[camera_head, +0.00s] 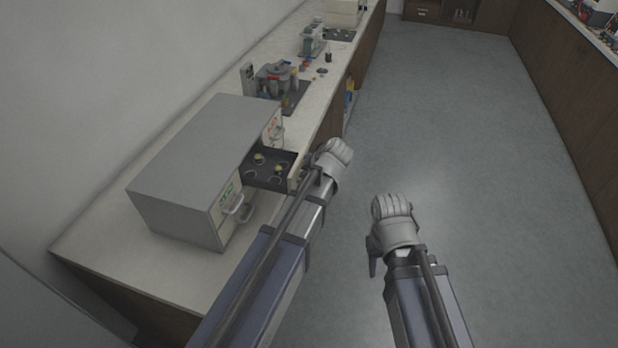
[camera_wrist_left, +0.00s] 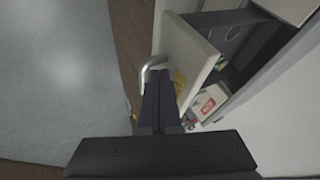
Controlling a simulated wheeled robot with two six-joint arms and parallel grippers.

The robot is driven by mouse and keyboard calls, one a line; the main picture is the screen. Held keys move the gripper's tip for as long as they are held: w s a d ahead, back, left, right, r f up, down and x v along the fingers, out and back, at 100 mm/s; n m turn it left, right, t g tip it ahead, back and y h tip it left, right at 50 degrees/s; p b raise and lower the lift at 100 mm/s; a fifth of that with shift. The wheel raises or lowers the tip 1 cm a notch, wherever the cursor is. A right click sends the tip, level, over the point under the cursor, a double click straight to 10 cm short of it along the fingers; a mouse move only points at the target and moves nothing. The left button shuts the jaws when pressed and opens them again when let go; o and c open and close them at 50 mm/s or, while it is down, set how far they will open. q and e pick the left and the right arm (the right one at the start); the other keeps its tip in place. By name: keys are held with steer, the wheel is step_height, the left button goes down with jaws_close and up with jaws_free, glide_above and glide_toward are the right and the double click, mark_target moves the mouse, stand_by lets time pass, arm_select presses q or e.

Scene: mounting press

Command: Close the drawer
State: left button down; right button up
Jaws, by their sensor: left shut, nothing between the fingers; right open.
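The drawer (camera_head: 266,169) stands pulled out of the middle of a grey cabinet (camera_head: 185,155). Its dark tray shows several round recesses, some holding small yellowish pieces. In the left wrist view, the drawer's pale front panel (camera_wrist_left: 186,48) has a metal handle (camera_wrist_left: 148,74) on its outer face. My left gripper (camera_wrist_left: 164,78) is shut and empty. Its fingertips are at the front panel, just right of the handle; I cannot tell whether they touch. In the head view, my left wrist hides part of the front. My right gripper (camera_head: 374,258) is open, away to the right over the floor.
Closed fronts with handles (camera_head: 238,206) sit on either side of the drawer. The counter (camera_head: 160,276) carries small apparatus (camera_head: 277,80) beyond the cabinet. A white box with a red label (camera_wrist_left: 206,104) shows near the panel. The floor aisle (camera_head: 450,120) is clear.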

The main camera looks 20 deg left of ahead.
arm_select(q)
steer(key=shift+a+f, duration=0.1)
steer(key=shift+a, duration=0.1)
arm_select(e)
steer(key=shift+f, duration=0.1)
arm_select(q)
glide_above(255, 175)
steer(key=shift+d, duration=0.3)
steer(key=shift+a, duration=0.2)
arm_select(e)
steer(key=shift+d, duration=0.1)
arm_select(q)
steer(key=shift+a, duration=0.1)
steer(key=shift+r, duration=0.2)
